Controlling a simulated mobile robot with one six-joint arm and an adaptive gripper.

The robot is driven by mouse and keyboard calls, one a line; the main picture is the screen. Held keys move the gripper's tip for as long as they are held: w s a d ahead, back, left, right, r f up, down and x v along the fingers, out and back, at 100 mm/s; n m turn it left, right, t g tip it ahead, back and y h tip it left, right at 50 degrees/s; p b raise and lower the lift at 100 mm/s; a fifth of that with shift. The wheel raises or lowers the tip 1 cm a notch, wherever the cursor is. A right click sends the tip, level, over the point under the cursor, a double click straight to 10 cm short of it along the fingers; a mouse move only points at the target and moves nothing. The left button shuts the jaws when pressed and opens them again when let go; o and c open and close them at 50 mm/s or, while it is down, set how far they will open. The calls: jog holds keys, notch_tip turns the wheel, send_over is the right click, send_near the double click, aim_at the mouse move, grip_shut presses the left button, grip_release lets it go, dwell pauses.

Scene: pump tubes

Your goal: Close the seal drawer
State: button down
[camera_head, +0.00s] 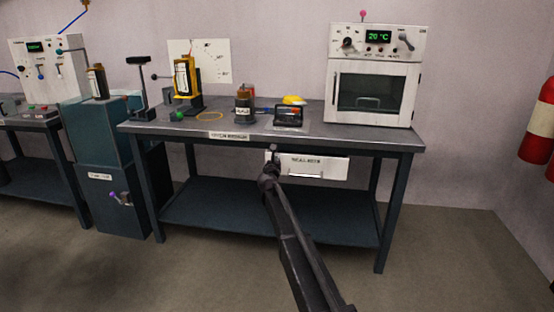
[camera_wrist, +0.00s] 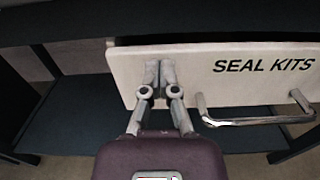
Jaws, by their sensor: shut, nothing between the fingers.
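The seal drawer (camera_head: 325,168) hangs under the right part of the grey workbench. Its white front is lettered "SEAL KITS" and carries a metal bar handle (camera_head: 306,176). In the wrist view the drawer front (camera_wrist: 190,65) fills the middle, with a dark gap along its top edge below the bench, and the handle (camera_wrist: 258,118) is at the lower right. My gripper (camera_wrist: 160,75) is shut and empty, its fingertips at the left part of the drawer front, left of the handle. Whether they touch the front I cannot tell. In the head view my gripper (camera_head: 273,155) covers the front's left end.
A lower shelf (camera_head: 225,210) spans the legs. A red extinguisher (camera_head: 538,130) hangs at right. The floor in front is clear.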

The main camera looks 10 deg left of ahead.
jog(key=s, duration=1.2)
jog(key=shift+s+a, duration=0.15)
jog(key=shift+a, duration=0.15)
jog(key=s+d+f+m+g+h+p, duration=0.1)
jog(key=s+d+f+m+g+h, duration=0.15)
jog(key=s+d+m, duration=0.4)
jog(key=s+d+f+m+g+h+p, duration=0.1)
jog(key=s+d+f+m+g, duration=0.15)
jog(key=d+m, duration=0.65)
jog(key=s+d+f+m+g+h+p, duration=0.15)
jog(key=s+d+m+g, duration=0.3)
jog(key=d, duration=0.65)
jog(key=s+d+f+m+g+y+p, duration=0.1)
jog(key=s+d+f+m+g+y, duration=0.15)
jog(key=s+m, duration=0.45)
jog(key=s+d+f+m+g+y+p, duration=0.1)
jog(key=s+d+f+m+g, duration=0.15)
jog(key=s, duration=0.85)
jog(key=s+d+f+m+g+y+p, duration=0.1)
jog(key=s+d+m+g+y, duration=0.1)
jog(key=s+m+g, duration=0.5)
notch_tip(320, 180, up, 38)
jog(key=s+t+p, duration=0.1)
jog(key=t+p, duration=0.2)
jog(key=p, duration=3.4)
jog(key=shift+a+f+n, duration=0.2)
jog(key=shift+f+n, duration=0.05)
jog(key=shift+n, duration=0.2)
jog(key=shift+s+t, duration=0.1)
jog(key=shift+t, duration=0.15)
